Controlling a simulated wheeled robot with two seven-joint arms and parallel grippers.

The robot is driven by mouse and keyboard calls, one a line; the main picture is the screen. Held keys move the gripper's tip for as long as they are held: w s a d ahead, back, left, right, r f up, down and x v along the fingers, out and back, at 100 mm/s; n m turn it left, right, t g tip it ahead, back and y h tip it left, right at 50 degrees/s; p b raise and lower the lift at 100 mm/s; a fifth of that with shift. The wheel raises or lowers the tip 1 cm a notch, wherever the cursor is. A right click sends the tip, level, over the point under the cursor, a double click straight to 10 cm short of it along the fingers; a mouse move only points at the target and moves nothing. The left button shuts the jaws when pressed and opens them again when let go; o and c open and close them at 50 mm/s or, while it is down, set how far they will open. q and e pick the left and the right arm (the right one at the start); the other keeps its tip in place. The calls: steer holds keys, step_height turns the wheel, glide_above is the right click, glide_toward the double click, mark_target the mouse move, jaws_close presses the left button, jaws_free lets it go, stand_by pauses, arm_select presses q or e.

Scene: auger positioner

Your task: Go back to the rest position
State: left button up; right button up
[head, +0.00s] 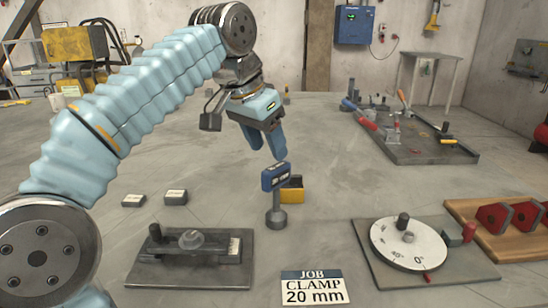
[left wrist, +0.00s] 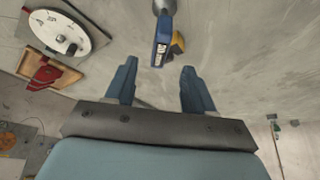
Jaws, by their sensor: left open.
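My left gripper (head: 265,140) hangs above the table in the head view, its blue fingers pointing down. In the left wrist view its two fingers (left wrist: 159,85) are apart with nothing between them. Just beyond the fingertips stands a blue tool with a white label (head: 275,178), upright on a round grey foot; it also shows in the left wrist view (left wrist: 162,40). The tool is apart from the fingers in the left wrist view. My right gripper is in neither view.
A yellow block (head: 291,190) stands behind the tool. A dark plate with a clamp fixture (head: 150,270), a dial plate (head: 408,245) and a "CLAMP 20 mm" card (head: 314,289) lie in front. A tool tray (head: 440,155) is at the back right. The table's middle back is clear.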

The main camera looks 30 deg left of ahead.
mark_target(280, 165)
arm_select(q)
steer(key=v, duration=0.2)
steer(key=shift+s+r, duration=0.15)
steer(key=shift+r, duration=0.2)
steer(key=shift+f, duration=0.1)
steer(key=b+x, duration=0.2)
steer(key=x, duration=1)
steer(key=shift+a+f, duration=0.1)
steer(key=shift+f, duration=0.2)
step_height(280, 165, up, 3)
steer(key=shift+f, duration=0.1)
steer(key=shift+r+p, duration=0.3)
steer(key=shift+r, duration=0.3)
